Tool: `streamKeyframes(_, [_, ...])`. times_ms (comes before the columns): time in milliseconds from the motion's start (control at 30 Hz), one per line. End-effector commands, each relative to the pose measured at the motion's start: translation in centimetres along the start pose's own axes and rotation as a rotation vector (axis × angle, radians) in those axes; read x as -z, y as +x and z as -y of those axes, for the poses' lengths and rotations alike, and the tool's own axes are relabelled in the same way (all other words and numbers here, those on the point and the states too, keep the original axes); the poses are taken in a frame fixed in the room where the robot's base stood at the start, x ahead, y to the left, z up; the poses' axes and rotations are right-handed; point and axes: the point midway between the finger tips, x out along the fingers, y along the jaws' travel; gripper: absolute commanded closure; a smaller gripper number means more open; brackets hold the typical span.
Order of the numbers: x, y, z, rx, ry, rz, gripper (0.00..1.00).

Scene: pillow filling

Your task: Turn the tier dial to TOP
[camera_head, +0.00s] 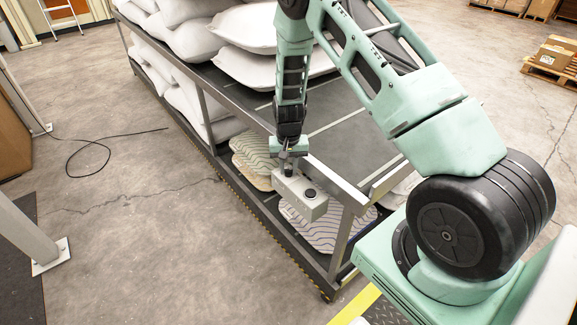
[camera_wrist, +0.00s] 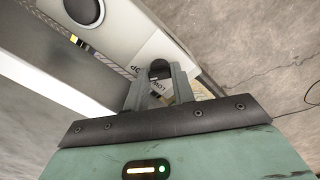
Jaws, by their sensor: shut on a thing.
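The tier dial (camera_wrist: 159,69) is a small black knob on a light grey control box (camera_wrist: 125,35). My gripper (camera_wrist: 159,78) is shut on this knob, one finger on each side. Printed words sit beside the knob and look upside down; one seems to read LOW and part of another shows by the left finger. The fingers hide much of the lettering, and I cannot tell which word the dial points to. In the head view my gripper (camera_head: 289,160) reaches down to the far end of the control box (camera_head: 302,197).
A second round black knob (camera_wrist: 84,10), also in the head view (camera_head: 310,193), is on the same box. The box is at the side of a long shelf rack (camera_head: 345,150) with white pillows (camera_head: 245,28) above and striped pillows (camera_head: 325,228) below. A cable (camera_head: 100,142) lies on open floor.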

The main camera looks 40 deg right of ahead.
Motion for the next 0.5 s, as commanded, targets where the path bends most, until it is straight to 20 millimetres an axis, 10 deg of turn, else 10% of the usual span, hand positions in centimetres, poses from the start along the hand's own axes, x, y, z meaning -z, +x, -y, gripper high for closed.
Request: streamKeyframes(500, [0.18, -0.14, 0.03, 0.002, 0.114, -0.004, 0.98])
